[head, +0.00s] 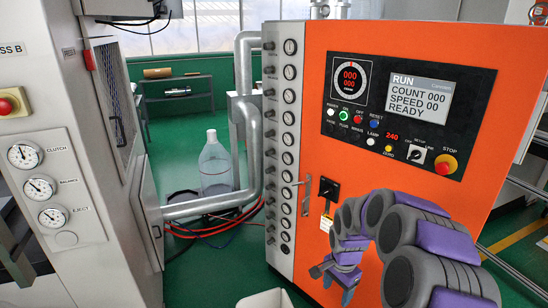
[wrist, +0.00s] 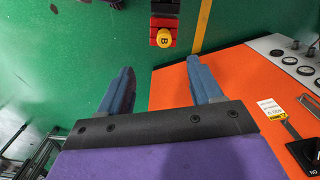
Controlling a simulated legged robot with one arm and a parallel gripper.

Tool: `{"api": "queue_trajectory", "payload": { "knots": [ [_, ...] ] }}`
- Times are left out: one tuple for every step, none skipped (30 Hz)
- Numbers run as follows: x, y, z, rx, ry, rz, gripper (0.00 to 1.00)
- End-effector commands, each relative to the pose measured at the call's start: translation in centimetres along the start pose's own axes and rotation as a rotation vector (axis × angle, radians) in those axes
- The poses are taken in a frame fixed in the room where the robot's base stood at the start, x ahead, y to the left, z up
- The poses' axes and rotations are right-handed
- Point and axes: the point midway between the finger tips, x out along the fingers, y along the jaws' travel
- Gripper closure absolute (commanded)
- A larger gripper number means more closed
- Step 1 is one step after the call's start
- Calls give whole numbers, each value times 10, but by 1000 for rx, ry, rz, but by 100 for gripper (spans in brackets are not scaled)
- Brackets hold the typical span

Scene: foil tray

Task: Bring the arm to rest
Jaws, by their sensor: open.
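My arm, with purple and dark grey links, is bent and folded in front of the lower part of the orange cabinet (head: 440,50) in the head view. My gripper (head: 330,282) hangs low at the left end of the arm, in front of the cabinet's lower front. In the wrist view, my gripper (wrist: 162,80) shows two blue-grey fingers spread wide apart with nothing between them. Green floor shows between and beyond the fingers, and the orange cabinet (wrist: 225,65) lies behind the right finger.
A grey press (head: 90,170) with gauges stands at left. A clear bottle (head: 215,165), pipes (head: 200,205) and red hoses (head: 215,231) lie between the machines. A white container (head: 266,299) sits at the bottom edge. A yellow-topped object marked B (wrist: 163,38) is beyond the fingers.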

Motion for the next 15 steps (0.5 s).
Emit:
{"api": "queue_trajectory", "payload": {
  "knots": [
    [-13,4,11,-42,-2,-4,35],
    [-20,8,19,-75,-5,-3,35],
    [-29,15,30,-119,-11,1,35],
    [-37,19,37,-152,-13,-1,35],
    [-44,24,45,-186,-14,-1,35],
    [-52,31,55,-230,-18,3,35],
    [-58,36,63,-263,-21,6,35],
    [-64,43,71,-296,-24,9,35],
    [-71,51,80,-338,-28,15,35],
    [-77,57,88,-369,-30,16,35],
    [-82,64,95,-400,-32,19,35],
    [-87,74,104,-441,-37,27,35],
    [-92,81,111,-471,-38,29,35],
    [-96,88,118,-500,-39,32,35],
    [-101,98,126,-538,-41,36,35]
  ]
}}
